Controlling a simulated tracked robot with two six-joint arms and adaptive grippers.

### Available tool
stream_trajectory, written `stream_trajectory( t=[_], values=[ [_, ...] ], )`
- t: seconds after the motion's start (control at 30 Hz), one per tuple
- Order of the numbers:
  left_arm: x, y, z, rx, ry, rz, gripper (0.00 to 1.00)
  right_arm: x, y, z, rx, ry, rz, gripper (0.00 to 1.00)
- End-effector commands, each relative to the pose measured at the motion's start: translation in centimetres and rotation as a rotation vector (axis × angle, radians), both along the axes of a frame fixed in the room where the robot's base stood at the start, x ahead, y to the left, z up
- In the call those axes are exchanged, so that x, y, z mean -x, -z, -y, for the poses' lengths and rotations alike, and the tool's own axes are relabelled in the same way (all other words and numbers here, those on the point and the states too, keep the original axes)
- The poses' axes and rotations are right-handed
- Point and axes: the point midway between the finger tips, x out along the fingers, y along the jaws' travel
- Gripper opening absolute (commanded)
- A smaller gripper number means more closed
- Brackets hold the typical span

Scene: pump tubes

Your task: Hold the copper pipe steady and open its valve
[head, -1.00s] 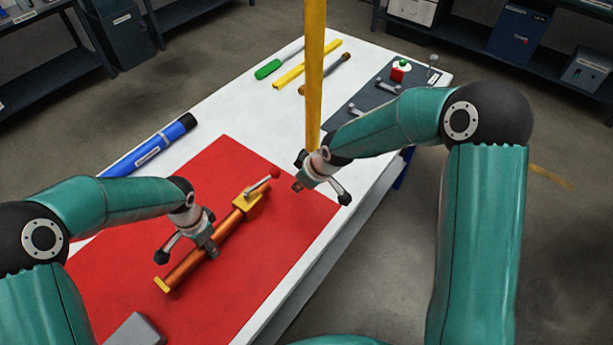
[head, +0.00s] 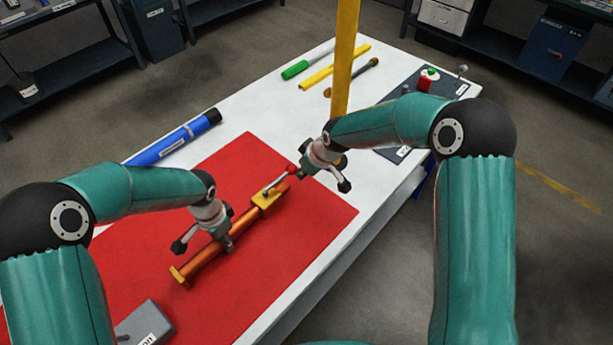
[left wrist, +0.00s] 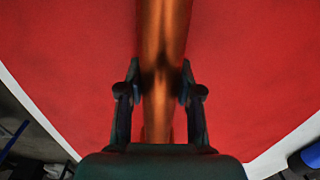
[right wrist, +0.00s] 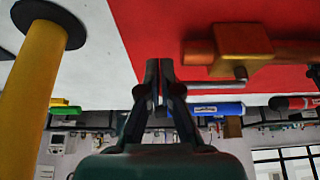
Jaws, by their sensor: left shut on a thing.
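The copper pipe (head: 206,260) lies on the red mat (head: 110,250), with a brass valve body (head: 266,201) near its far end. The valve lever with its red knob (head: 291,170) runs along the pipe toward the far end. My left gripper (head: 220,236) is shut around the middle of the pipe, and the left wrist view shows a finger (left wrist: 160,85) on each side of it. My right gripper (head: 303,173) is beside the red knob. In the right wrist view its fingertips (right wrist: 159,65) are almost together, in front of the lever (right wrist: 212,86); the knob is hidden there.
A yellow post (head: 345,55) stands close behind my right gripper. A blue tube (head: 175,142), a green-handled tool (head: 295,70) and a yellow bar (head: 335,68) lie farther back. A grey box (head: 145,325) is at the front left. The mat right of the pipe is clear.

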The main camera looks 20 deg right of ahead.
Motion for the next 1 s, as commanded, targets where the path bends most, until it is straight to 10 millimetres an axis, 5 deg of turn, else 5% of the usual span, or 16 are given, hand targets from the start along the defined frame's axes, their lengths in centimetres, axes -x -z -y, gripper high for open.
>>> stream_trajectory(
  t=[0.43,1.0],
  values=[
    [0.1,0.0,0.0,-0.001,0.009,-0.002,0.0,-0.4,-0.2,0.0,-0.001,0.001,0.007,0.0],
    [0.1,0.1,0.0,-0.002,0.006,-0.002,0.0,1.5,0.0,0.3,0.0,0.002,0.003,0.0]
  ],
)
